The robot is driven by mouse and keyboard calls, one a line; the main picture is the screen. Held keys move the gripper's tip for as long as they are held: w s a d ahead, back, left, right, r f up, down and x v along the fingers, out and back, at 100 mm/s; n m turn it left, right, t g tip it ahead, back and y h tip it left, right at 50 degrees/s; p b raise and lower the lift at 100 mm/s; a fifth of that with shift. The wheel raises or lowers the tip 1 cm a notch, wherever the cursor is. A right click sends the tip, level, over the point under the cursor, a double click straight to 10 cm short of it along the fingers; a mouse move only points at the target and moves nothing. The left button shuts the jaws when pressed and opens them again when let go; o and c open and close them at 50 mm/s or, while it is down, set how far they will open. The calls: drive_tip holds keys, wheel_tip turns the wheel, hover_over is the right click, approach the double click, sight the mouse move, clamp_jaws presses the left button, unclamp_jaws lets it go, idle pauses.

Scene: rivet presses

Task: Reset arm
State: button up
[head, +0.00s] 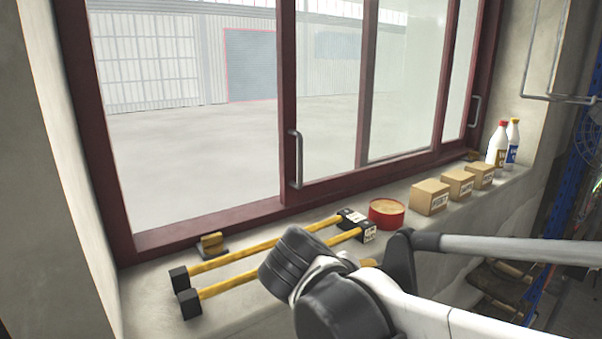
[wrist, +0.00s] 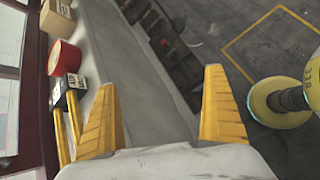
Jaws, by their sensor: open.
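My gripper (wrist: 160,80) shows in the wrist view as two yellow fingers spread wide, with nothing between them. It points down past the edge of a pale window sill (wrist: 130,55). In the head view my white and black arm reaches across the front of the sill; the gripper's fingers cannot be made out there.
A red round tin (head: 387,213), several cardboard boxes (head: 430,198) and two bottles (head: 498,145) stand along the sill. A dark red window frame (head: 210,228) borders it. In the wrist view, shelving (wrist: 165,40) lies below and a yellow-green round object (wrist: 280,102) is at right.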

drive_tip(key=s+d+f+m+t+y, duration=0.1)
drive_tip(key=s+d+f+m+y, duration=0.3)
drive_tip(key=m, duration=0.5)
drive_tip(key=s+d+f+m+y, duration=0.1)
drive_tip(key=s+f+m+y, duration=0.2)
drive_tip(key=s+m, duration=0.45)
wheel_tip(320, 180, down, 30)
drive_tip(key=w+m+b, duration=0.2)
drive_tip(key=b, duration=2.8)
drive_tip(key=shift+t+y, duration=0.3)
drive_tip(key=shift+w+f, duration=0.1)
